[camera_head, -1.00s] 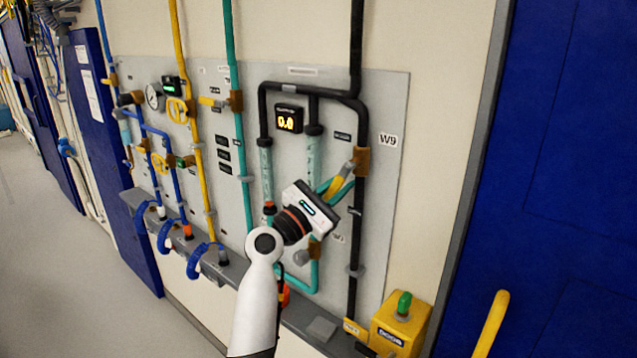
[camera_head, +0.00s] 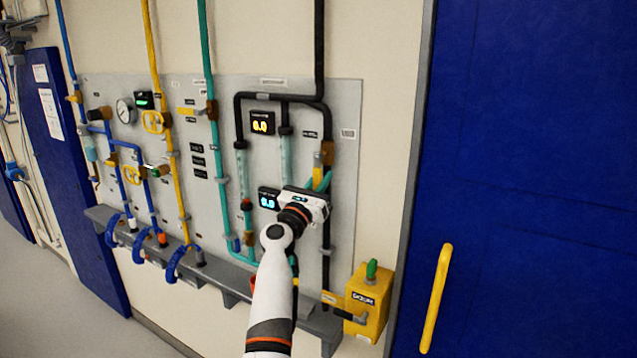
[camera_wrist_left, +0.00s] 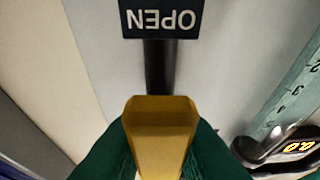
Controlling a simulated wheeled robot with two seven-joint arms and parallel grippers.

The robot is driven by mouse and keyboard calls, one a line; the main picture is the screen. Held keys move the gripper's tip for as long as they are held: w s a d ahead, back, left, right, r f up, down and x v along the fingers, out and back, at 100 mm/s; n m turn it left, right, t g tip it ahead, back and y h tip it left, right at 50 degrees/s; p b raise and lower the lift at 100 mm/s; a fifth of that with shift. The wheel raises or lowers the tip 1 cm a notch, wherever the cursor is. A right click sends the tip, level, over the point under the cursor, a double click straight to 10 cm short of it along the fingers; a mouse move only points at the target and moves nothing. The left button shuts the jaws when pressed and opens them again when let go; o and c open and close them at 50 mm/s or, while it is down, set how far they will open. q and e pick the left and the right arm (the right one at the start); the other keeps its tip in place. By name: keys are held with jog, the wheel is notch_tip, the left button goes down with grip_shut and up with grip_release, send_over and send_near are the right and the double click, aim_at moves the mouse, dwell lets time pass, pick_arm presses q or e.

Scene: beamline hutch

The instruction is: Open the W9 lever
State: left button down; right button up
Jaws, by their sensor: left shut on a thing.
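The W9 lever (camera_head: 317,173) is a yellow handle on a brass valve body (camera_head: 327,152) on the black pipe at the panel's right. It hangs down from the valve, nearly in line with the pipe. My left gripper (camera_head: 318,183) has its teal fingers closed around it. In the left wrist view the yellow lever (camera_wrist_left: 160,135) sits between the green fingers, in front of the black pipe (camera_wrist_left: 159,70). The W9 plate (camera_head: 348,133) is too small to read now. My right gripper is out of view.
The grey panel (camera_head: 345,205) carries other pipes, displays and a yellow valve (camera_head: 154,122). A grey ledge (camera_head: 230,276) runs below it. A yellow box (camera_head: 368,300) with a green knob stands at lower right, near the blue door (camera_head: 520,150) and its yellow handle (camera_head: 436,298).

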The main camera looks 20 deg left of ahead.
pick_arm(q)
jog(key=shift+f, duration=0.1)
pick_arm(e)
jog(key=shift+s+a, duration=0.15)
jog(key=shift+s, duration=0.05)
pick_arm(q)
jog(key=c, duration=1.3)
grip_release()
jog(key=shift+d, duration=0.1)
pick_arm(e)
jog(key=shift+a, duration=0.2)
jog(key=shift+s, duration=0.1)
pick_arm(q)
jog(key=b+v, duration=0.2)
jog(key=v, duration=1)
jog(key=shift+b, duration=0.3)
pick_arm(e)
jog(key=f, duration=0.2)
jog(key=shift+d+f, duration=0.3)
